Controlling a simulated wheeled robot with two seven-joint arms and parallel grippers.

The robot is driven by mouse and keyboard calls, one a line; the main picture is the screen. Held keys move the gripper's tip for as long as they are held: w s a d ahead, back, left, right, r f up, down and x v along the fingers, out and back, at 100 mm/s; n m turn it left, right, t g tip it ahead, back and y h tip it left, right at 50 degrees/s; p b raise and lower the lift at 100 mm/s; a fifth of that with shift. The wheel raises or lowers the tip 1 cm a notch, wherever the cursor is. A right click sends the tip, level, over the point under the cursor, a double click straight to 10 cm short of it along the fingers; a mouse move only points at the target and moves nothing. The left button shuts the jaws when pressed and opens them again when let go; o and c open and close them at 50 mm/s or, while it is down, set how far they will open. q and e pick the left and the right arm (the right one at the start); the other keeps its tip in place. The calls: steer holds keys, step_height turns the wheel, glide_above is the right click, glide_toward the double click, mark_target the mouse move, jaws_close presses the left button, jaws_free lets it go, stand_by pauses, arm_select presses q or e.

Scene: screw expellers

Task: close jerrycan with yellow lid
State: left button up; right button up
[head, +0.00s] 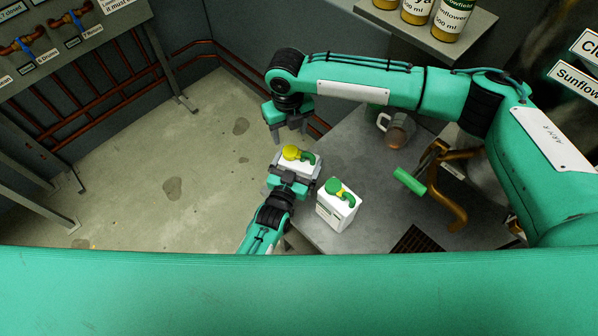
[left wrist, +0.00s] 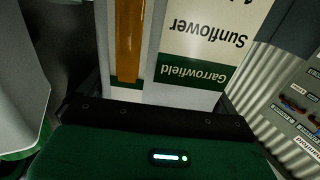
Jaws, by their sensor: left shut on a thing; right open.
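In the left wrist view the held jerrycan (left wrist: 205,45) fills the middle, with a green and white sunflower label and an amber strip. My right gripper (head: 290,126) is open and points down, apart from the jerrycan and behind the lid in the head view. Nothing shows between its fingers.
A second white jerrycan with a green lid (head: 338,205) stands on the grey table (head: 340,155), just right of the held one. Bottles (head: 417,10) stand on a shelf behind.

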mark_target(290, 151)
steer(key=n, duration=0.3)
steer(key=shift+n, duration=0.4)
steer(key=shift+f, duration=4)
